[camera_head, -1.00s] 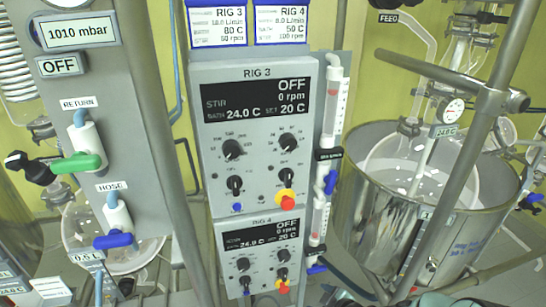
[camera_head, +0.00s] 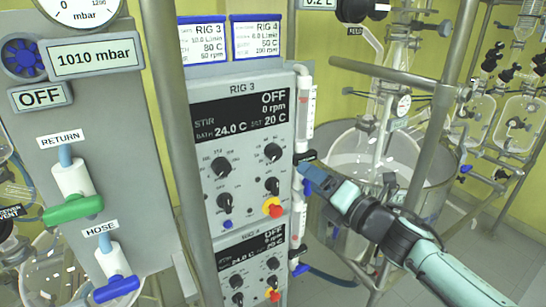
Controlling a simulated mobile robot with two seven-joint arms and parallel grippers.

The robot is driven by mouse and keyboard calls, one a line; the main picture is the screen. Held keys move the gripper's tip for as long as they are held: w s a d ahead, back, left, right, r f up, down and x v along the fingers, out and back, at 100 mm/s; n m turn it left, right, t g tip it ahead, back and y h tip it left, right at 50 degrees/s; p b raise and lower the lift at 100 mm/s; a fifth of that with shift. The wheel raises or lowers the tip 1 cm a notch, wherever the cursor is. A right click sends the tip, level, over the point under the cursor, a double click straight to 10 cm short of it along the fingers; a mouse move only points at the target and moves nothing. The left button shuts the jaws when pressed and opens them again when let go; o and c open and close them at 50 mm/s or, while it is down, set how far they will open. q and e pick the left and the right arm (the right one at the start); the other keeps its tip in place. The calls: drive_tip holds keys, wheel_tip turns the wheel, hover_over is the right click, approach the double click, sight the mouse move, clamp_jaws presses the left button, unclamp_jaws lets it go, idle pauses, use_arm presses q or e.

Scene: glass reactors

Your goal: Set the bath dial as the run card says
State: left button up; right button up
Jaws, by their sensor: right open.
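The RIG 3 panel (camera_head: 245,140) shows OFF, 0 rpm, BATH 24.0 C and SET 20 C. It has several black knobs, among them an upper left one (camera_head: 221,167) and an upper right one (camera_head: 272,152); their labels are too small to read. The RIG 3 run card (camera_head: 203,42) above reads 80 C and 50 rpm; the RIG 4 run card (camera_head: 256,37) reads 50 C. My right gripper (camera_head: 318,178) is open, just right of the panel and in front of the tubing there, apart from the knobs. My left gripper is out of view.
The RIG 4 panel (camera_head: 252,262) sits below, also OFF. A red and yellow stop button (camera_head: 273,207) is under the RIG 3 knobs. A metal post (camera_head: 178,150) stands left of the panel. Flowmeter tubing (camera_head: 305,105) runs along its right edge. A steel vessel (camera_head: 340,225) is behind my right arm.

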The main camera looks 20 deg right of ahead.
sight(277, 154)
drive_tip(key=p+x, duration=0.1)
drive_tip(key=x, duration=1.2)
drive_tip(key=shift+f, duration=0.15)
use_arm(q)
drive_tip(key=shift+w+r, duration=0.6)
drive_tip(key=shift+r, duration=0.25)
use_arm(e)
drive_tip(key=c, duration=1.1)
